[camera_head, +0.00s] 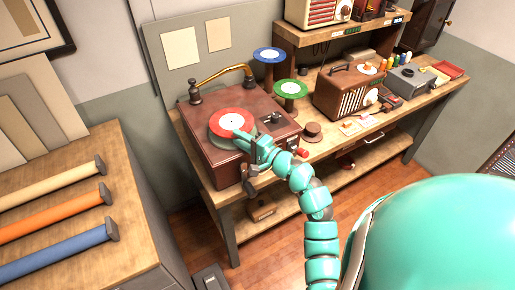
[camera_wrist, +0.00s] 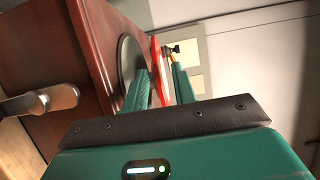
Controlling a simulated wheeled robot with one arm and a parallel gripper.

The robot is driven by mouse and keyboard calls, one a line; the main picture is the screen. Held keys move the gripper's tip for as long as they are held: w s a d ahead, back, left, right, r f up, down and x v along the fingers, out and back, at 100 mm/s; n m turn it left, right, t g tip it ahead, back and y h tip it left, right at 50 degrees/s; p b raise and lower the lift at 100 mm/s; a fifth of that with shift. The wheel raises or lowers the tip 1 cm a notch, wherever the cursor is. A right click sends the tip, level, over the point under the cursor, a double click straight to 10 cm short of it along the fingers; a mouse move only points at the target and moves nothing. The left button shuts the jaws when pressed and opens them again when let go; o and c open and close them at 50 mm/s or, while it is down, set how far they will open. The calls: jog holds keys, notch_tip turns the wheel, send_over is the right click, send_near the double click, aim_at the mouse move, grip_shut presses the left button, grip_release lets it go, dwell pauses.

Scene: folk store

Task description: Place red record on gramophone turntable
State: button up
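The red record (camera_head: 231,121), with a pale label, is above the turntable platter (camera_head: 216,132) of the brown gramophone (camera_head: 222,162). In the head view it covers much of the platter. My gripper (camera_head: 244,136) is at the record's near right edge. The exact finger contact is hard to see.
The brass tone arm (camera_head: 224,73) arches behind the record. Blue (camera_head: 269,54) and green (camera_head: 290,89) records rest on stands to the right. A radio (camera_head: 347,91) and small items fill the bench's right side. A cabinet with coloured rolls (camera_head: 52,217) stands at left.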

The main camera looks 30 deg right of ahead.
jog(key=b+v, duration=0.3)
jog(key=v, duration=0.8)
jog(key=shift+s, duration=0.15)
